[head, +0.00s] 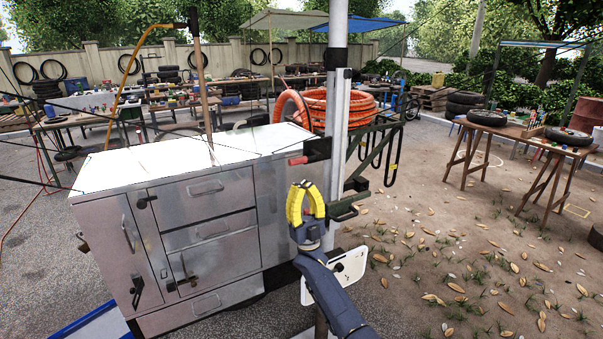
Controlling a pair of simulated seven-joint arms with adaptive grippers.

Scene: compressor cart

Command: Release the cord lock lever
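A short red lever (298,160) sticks out to the left from a black box (317,149) on the upright metal post at the cart's right end. I cannot tell for sure that it is the cord lock lever. My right gripper (305,185), with yellow fingers, points upward below the red lever, in front of the post and the cart's end. A gap shows in the picture between its fingertips and the lever. Nothing is seen in its fingers, and their opening is unclear. My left gripper is not in view.
The grey compressor cart (205,215) with its white top (190,155) fills the left middle. An orange hose coil (335,108) hangs behind the post. A green bracket (345,208) juts out right of the gripper. Leafy ground at right is open, with a wooden table (525,135) beyond.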

